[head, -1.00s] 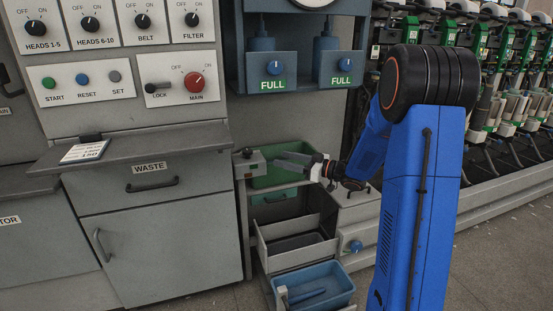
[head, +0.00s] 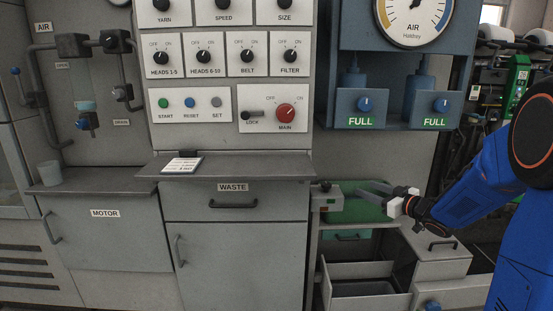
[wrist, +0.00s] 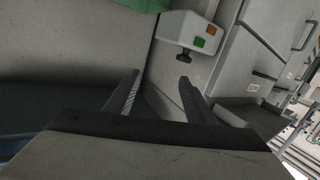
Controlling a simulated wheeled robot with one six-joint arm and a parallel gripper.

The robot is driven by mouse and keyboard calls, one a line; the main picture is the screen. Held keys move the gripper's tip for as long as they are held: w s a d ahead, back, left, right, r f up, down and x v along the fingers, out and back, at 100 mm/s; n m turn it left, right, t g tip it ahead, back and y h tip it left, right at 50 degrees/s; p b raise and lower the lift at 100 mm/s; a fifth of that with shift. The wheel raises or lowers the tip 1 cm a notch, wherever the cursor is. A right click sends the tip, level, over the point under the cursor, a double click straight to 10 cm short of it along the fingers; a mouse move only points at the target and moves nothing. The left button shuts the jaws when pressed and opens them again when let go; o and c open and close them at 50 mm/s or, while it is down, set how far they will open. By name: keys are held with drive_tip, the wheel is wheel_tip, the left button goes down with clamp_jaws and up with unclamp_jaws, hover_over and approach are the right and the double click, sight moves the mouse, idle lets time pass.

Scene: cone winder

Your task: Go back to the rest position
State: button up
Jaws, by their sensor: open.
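My gripper (head: 368,190) is at the right of the head view, at the end of my blue arm. It is in front of a green surface (head: 350,212) beside a small grey control box (head: 326,198). In the wrist view my gripper (wrist: 155,88) shows two dark fingers well apart, with nothing between them. The control box (wrist: 186,38), with a green and an orange button and a dark knob, lies beyond the fingertips there. No contact shows between the fingers and anything else.
The WASTE drawer (head: 232,202) and its grey counter (head: 225,166) are left of the gripper. An open grey drawer (head: 345,270) is below it. Blue units marked FULL (head: 368,105) hang above. A paper card (head: 183,165) lies on the counter.

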drive_tip(key=s+d+r+m+g+h, duration=0.1)
drive_tip(key=s+d+r+m+h, duration=0.15)
drive_tip(key=s+h, duration=0.4)
drive_tip(key=s+d+r+m+g+h, duration=0.15)
drive_tip(key=s+m+h, duration=0.25)
drive_tip(key=s, duration=0.6)
drive_tip(key=s+a+f+g, duration=0.2)
drive_tip(key=s+a, duration=0.1)
drive_tip(key=s, duration=0.6)
drive_tip(key=s+a+f+g+y, duration=0.1)
drive_tip(key=s+a+f+g, duration=0.2)
drive_tip(key=s, duration=0.7)
drive_tip(key=s+a+f+g+y, duration=0.1)
drive_tip(key=s+a+f+g, duration=0.1)
drive_tip(key=s, duration=0.7)
drive_tip(key=shift+s+a+f+m, duration=0.15)
drive_tip(key=shift+a+f+m, duration=0.3)
drive_tip(key=shift+a+f, duration=0.3)
drive_tip(key=shift+a+r, duration=0.1)
